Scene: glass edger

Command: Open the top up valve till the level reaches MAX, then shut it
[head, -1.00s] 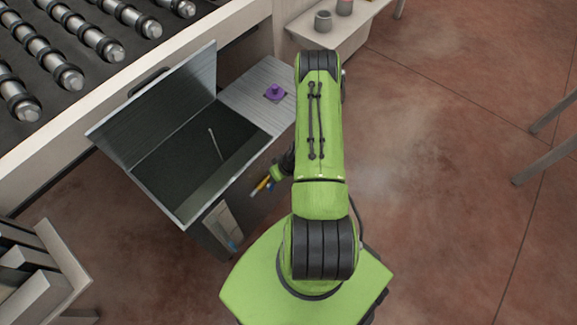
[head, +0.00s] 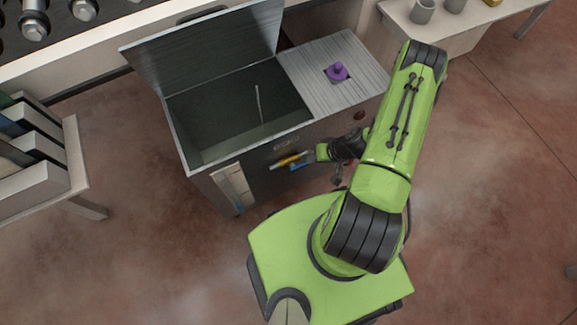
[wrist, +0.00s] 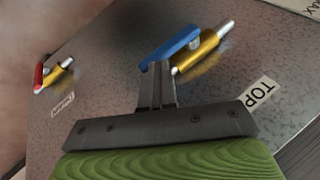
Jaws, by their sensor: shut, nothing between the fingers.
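The top up valve has a brass body (wrist: 200,52) and a blue lever (wrist: 172,46), beside a label reading TOP (wrist: 258,95). The lever lies nearly alongside the body. In the head view the blue lever (head: 301,165) and brass body (head: 288,159) show on the tank's front. My gripper (wrist: 158,72) is shut and empty, its fingertips at the near end of the lever; I cannot tell if they touch it. In the head view my gripper (head: 314,154) is just right of the valve. The tank (head: 182,145) stands with its lid up; the liquid level is not readable.
A second valve with a red handle (wrist: 39,77) sits at the left in the wrist view, with a small label (wrist: 62,103). Part of a MAX label (wrist: 309,6) shows top right. A purple knob (head: 338,71) is on the tank's top. Open floor lies to the right.

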